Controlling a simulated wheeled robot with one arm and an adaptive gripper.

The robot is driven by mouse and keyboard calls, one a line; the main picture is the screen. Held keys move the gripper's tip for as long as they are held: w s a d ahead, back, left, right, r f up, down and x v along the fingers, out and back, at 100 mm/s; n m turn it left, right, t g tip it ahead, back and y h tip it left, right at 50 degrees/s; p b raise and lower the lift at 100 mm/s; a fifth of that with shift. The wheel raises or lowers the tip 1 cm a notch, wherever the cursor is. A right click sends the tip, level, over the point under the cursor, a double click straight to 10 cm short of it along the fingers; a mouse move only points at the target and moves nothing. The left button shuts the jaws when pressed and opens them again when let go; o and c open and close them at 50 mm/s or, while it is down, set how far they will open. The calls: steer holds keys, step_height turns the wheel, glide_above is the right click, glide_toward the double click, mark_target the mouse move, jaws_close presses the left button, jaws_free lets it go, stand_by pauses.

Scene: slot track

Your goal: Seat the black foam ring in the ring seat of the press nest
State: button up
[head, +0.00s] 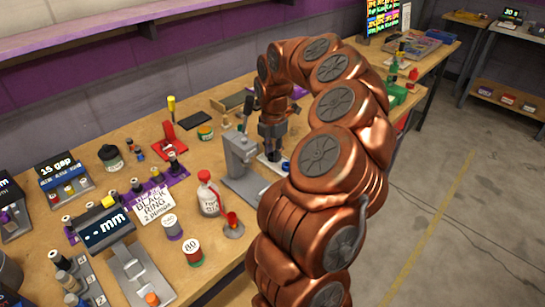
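My gripper (273,152) points down at the end of my copper arm, just right of a grey press-like stand (240,158). Its fingertips are small and dark here, so I cannot tell whether they are open, shut or holding anything. Below them is a pale base (268,164) with a dark blue round part (285,167) at its right; I cannot tell whether this is the press nest. I cannot pick out the black foam ring or the ring seat. A white card (153,205) reading "BLACK RING" stands by a purple rack (178,177).
A red holder (172,140) lies behind. Grey gauge stands (140,275) fill the left front. My arm hides much of the bench's right side.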

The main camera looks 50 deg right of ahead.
steer(key=shift+c, duration=0.4)
steer(key=shift+r, duration=0.15)
steer(key=shift+r+b, duration=0.3)
steer(key=shift+r, duration=1.35)
steer(key=s+a+b, duration=0.1)
steer(key=s, duration=0.4)
steer(key=s+a+r+b, duration=0.1)
steer(key=s+a, duration=0.1)
steer(key=s, duration=0.3)
steer(key=s+a+b, duration=0.1)
steer(key=s, duration=0.4)
steer(key=shift+s+a+r, duration=0.15)
steer(key=shift+a+r, duration=0.1)
steer(key=shift+a, duration=0.05)
